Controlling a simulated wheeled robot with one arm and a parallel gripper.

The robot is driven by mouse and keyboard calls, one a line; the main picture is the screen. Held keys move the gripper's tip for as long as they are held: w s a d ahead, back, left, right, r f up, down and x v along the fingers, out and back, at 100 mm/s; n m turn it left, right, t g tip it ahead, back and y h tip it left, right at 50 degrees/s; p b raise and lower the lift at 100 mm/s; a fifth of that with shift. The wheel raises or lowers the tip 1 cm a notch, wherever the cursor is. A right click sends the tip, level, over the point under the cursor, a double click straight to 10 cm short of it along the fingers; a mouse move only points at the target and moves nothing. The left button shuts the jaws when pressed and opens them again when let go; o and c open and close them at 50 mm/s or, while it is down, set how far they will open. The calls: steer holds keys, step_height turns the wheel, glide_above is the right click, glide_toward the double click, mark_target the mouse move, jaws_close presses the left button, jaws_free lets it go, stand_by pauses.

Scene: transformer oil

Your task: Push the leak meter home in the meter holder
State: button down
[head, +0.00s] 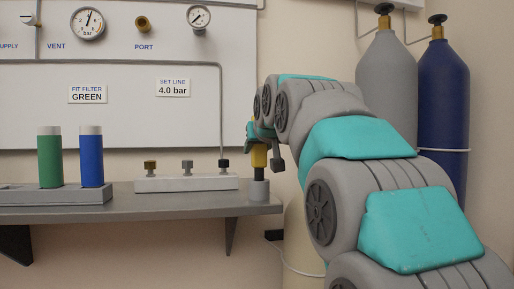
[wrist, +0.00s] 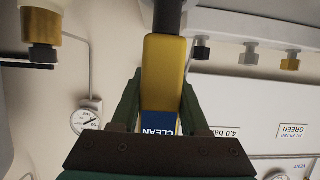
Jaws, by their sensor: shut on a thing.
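The leak meter (head: 259,156) has a yellow body and a black lower end. My gripper (wrist: 160,95) is shut on the leak meter, with one finger on each side of its body. In the wrist view the yellow meter (wrist: 165,65) shows a blue screen reading CLEAN.
A grey shelf (head: 180,208) carries a white block (head: 187,184) with several small fittings. A green filter (head: 49,160) and a blue filter (head: 91,160) stand in a rack at left. A grey cylinder (head: 386,90) and a blue cylinder (head: 443,100) stand behind my arm.

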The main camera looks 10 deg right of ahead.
mark_target(260, 153)
steer(key=shift+f+b, duration=0.65)
steer(key=shift+f, duration=0.55)
steer(key=shift+c, duration=1.6)
jaws_free()
steer(key=v, duration=0.7)
steer(key=shift+s+r, duration=0.15)
steer(key=shift+s, duration=0.2)
steer(key=shift+s, duration=0.1)
